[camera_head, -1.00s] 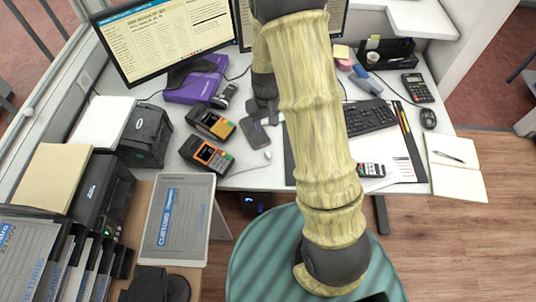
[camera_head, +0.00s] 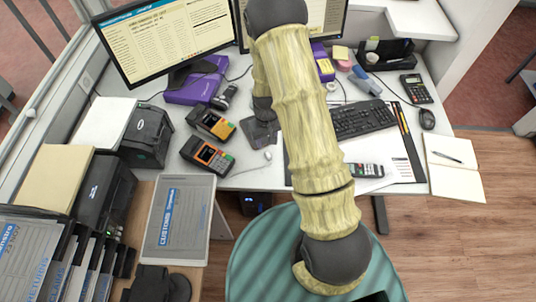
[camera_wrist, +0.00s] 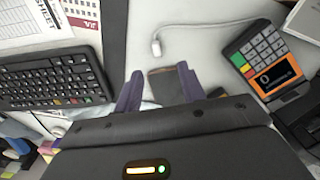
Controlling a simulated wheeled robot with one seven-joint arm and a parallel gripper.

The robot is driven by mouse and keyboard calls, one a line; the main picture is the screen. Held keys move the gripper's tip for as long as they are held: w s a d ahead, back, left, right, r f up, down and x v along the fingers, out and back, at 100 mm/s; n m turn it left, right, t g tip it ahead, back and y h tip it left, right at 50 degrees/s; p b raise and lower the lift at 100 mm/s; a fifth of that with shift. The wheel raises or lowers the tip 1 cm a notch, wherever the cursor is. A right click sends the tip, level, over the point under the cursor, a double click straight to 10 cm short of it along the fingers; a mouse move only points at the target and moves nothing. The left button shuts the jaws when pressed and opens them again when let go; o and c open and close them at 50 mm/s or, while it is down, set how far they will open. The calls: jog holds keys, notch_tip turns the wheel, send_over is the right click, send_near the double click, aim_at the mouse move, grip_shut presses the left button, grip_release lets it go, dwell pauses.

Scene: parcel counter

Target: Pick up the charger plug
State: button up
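The charger plug is probably the small white piece (camera_head: 267,156) at the end of a thin white cable, lying on the desk near its front edge. In the wrist view the white plug (camera_wrist: 156,48) lies beyond the fingertips, with its cable running toward the upper right. My gripper (camera_wrist: 158,80) is open, its two purple fingers apart, with nothing held between them. A dark flat object (camera_wrist: 168,84), which looks like a phone, lies on the desk below the gap. In the head view my gripper is over this phone, behind the plug, and its fingers are hard to make out.
Two card terminals (camera_head: 207,156) stand left of the plug. A black keyboard (camera_head: 363,118) and a grey handset (camera_head: 364,170) are to the right. Monitors (camera_head: 165,40) stand at the back. The desk around the plug is clear.

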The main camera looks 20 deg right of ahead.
aim_at(267, 153)
jog(key=shift+f, duration=1.9)
jog(key=shift+w+d+f+p, duration=0.15)
jog(key=shift+f+p, duration=0.4)
jog(key=shift+f, duration=0.75)
jog(key=shift+w+d+f+p, duration=0.15)
jog(key=shift+f+p, duration=0.35)
jog(key=shift+f, duration=0.8)
jog(key=shift+a, duration=0.1)
grip_shut()
